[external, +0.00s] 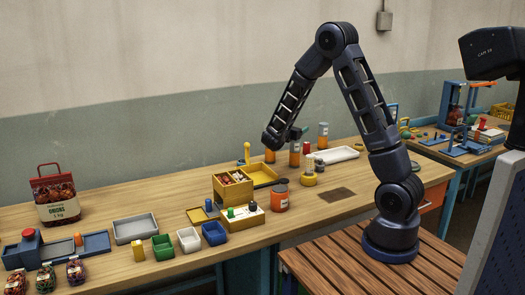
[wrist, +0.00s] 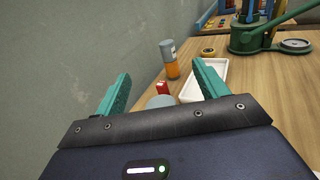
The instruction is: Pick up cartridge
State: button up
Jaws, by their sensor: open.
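Several upright orange cylinders with grey upper parts, which look like cartridges, stand at the back of the bench. One cartridge (external: 294,158) is just below my gripper (external: 296,136), and another cartridge (external: 323,136) stands farther right by the wall. A third orange cylinder (external: 269,156) is partly hidden by my arm. In the wrist view my gripper (wrist: 162,76) has its teal fingers spread apart. A round grey top (wrist: 160,101) shows low between them, mostly hidden by the gripper body. The farther cartridge (wrist: 170,60) stands beyond the fingertips. I cannot tell whether the fingers touch anything.
A small red item (external: 306,147) and a white tray (external: 338,155) lie right of the nearer cartridge. An orange jar (external: 280,199) stands in front. The wall runs close behind.

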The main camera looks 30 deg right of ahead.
aim_at(293, 143)
jog(key=shift+n+t, duration=0.5)
jog(key=f, duration=0.5)
jog(key=w+a+f, duration=0.1)
jog(key=f, duration=0.2)
jog(key=x, duration=0.5)
jog(key=shift+w, duration=0.1)
jog(key=c, duration=1.4)
grip_shut()
jog(key=shift+r, duration=0.1)
